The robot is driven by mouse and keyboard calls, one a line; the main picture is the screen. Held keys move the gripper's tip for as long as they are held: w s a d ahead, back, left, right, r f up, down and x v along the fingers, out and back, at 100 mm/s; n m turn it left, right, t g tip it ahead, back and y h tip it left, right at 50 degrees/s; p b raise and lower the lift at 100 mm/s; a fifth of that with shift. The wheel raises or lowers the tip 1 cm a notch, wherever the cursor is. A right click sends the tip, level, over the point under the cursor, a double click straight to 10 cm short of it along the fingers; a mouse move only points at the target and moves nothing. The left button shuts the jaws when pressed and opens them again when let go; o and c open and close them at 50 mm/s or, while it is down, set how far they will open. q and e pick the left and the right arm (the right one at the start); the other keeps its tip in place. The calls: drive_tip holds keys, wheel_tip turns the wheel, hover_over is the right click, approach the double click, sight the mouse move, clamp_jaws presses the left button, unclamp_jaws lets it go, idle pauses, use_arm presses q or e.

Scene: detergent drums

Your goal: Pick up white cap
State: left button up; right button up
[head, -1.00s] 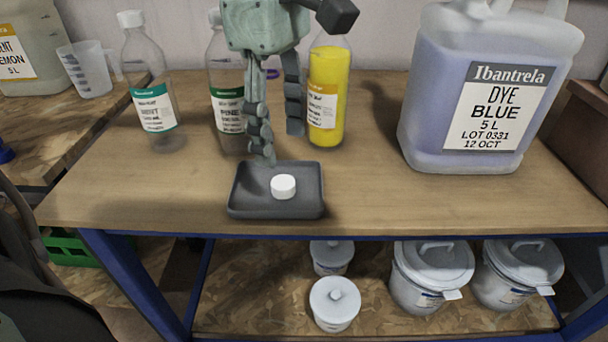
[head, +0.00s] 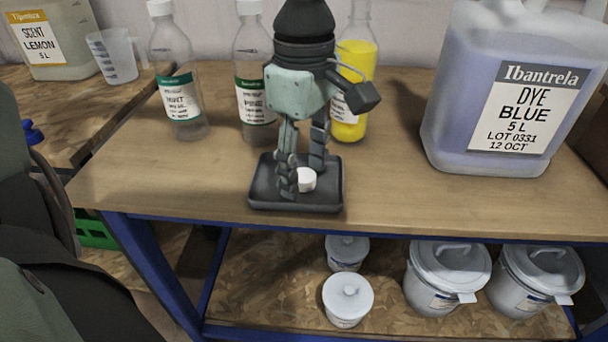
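The white cap (head: 307,180) lies in the dark grey tray (head: 322,203) on the wooden table. The cap's left side is hidden behind a finger. My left gripper (head: 303,172) points down into the tray. One finger is at the front left of the cap and the other rises behind it to the right. The fingers stand apart; I see no clear grip on the cap, and contact cannot be made out. My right gripper is not in view.
Clear bottles labelled mint (head: 180,75) and pine (head: 250,65) and a yellow-filled bottle (head: 352,125) stand behind the tray. A large blue dye jug (head: 455,110) is at the right. Lidded white tubs (head: 347,298) stand on the shelf below. The table beside the tray is clear.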

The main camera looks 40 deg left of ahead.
use_arm(q)
drive_tip(key=c, duration=0.6)
